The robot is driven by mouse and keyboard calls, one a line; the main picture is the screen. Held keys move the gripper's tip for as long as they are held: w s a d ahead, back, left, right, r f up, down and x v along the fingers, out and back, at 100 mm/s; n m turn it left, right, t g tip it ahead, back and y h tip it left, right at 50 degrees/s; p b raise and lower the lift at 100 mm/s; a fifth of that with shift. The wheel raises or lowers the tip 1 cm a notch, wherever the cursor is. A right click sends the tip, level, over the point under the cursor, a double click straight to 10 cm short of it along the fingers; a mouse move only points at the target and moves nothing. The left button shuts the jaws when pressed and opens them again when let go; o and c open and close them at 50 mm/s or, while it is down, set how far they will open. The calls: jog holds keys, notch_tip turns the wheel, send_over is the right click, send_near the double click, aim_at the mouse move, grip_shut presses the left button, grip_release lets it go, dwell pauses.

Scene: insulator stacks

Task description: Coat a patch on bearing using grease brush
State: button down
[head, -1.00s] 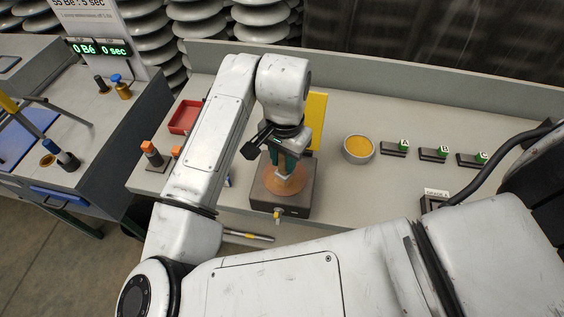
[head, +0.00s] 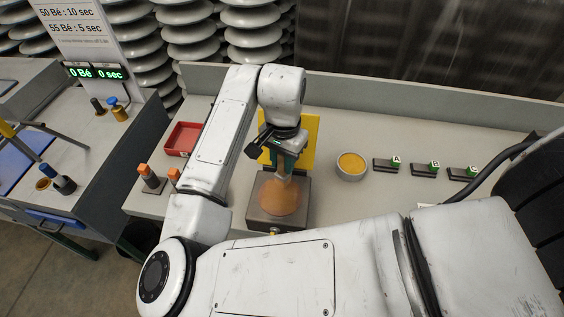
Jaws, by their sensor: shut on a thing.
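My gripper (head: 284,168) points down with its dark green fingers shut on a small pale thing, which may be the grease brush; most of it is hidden. The gripper is over the back part of a round orange-brown patch (head: 281,198) on top of a dark square block (head: 256,213). I cannot tell whether the held thing touches the patch, or whether this block is the bearing. A round pale dish (head: 340,175) of yellow-orange stuff (head: 351,162) stands to the right of the gripper.
A yellow panel (head: 308,140) stands behind my gripper. A red tray (head: 183,138) and orange-topped pieces (head: 145,171) are left of my arm. Blocks marked A (head: 386,165), B (head: 425,169) and C (head: 462,173) line the right. Bench is bare between dish and low back wall.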

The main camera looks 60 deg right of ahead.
jog(key=shift+s+d+r+p, duration=0.15)
jog(key=shift+s+p, duration=0.15)
jog(key=shift+s, duration=0.25)
jog(key=shift+s+a+b, duration=0.25)
jog(key=shift+s+a, duration=0.2)
jog(key=shift+a, duration=0.85)
jog(key=shift+s+a+b, duration=0.3)
jog(key=shift+s+a, duration=0.2)
jog(key=shift+a, duration=0.8)
jog(key=shift+s+a+b, duration=0.25)
jog(key=shift+s+a, duration=0.2)
jog(key=shift+a, duration=0.85)
jog(key=shift+r+p, duration=2.5)
jog(key=shift+r, duration=0.35)
jog(key=shift+r, duration=0.1)
jog(key=shift+r+p, duration=1.25)
jog(key=shift+r, duration=0.15)
